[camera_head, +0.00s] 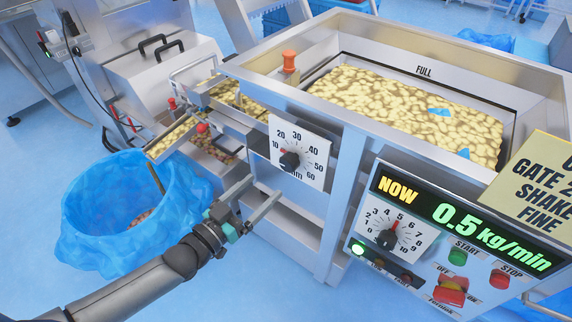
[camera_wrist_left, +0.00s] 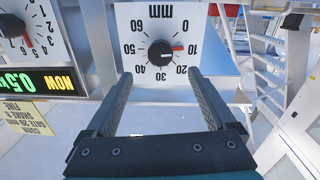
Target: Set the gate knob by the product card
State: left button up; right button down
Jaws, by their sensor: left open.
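My left gripper (camera_head: 264,188) is open and empty, below and in front of the dial. In the left wrist view its fingers (camera_wrist_left: 159,78) are spread below the knob, apart from it. The yellow product card (camera_head: 535,175) shows "GATE 2…", "SHAKE…" and "FINE", partly cut off. It also shows small in the wrist view (camera_wrist_left: 24,119).
The control panel (camera_head: 440,235) reads 0.5 kg/min, with a shaker knob (camera_head: 387,238) at about 5 and several buttons. The hopper (camera_head: 345,124) holds snacks and blue scraps. A blue-lined bin (camera_head: 100,235) stands left, under the chute (camera_head: 173,138).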

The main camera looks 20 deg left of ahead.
aim_at(285, 166)
pick_arm(q)
jog(key=b+x, duration=0.2)
jog(key=x, duration=0.6)
jog(key=shift+w+f, duration=0.1)
jog(key=shift+w, duration=0.15)
jog(key=shift+b+x, duration=0.35)
jog(key=shift+x, duration=0.65)
pick_arm(e)
jog(key=w+a, duration=0.1)
jog(key=w, duration=0.5)
jog(key=shift+a+f+t, duration=0.15)
jog(key=shift+f+t, duration=0.15)
jog(key=shift+f, duration=0.05)
pick_arm(q)
jog(key=shift+c, duration=0.2)
jog(key=c, duration=1.3)
jog(key=shift+c, duration=0.2)
pick_arm(e)
jog(key=shift+s, duration=0.1)
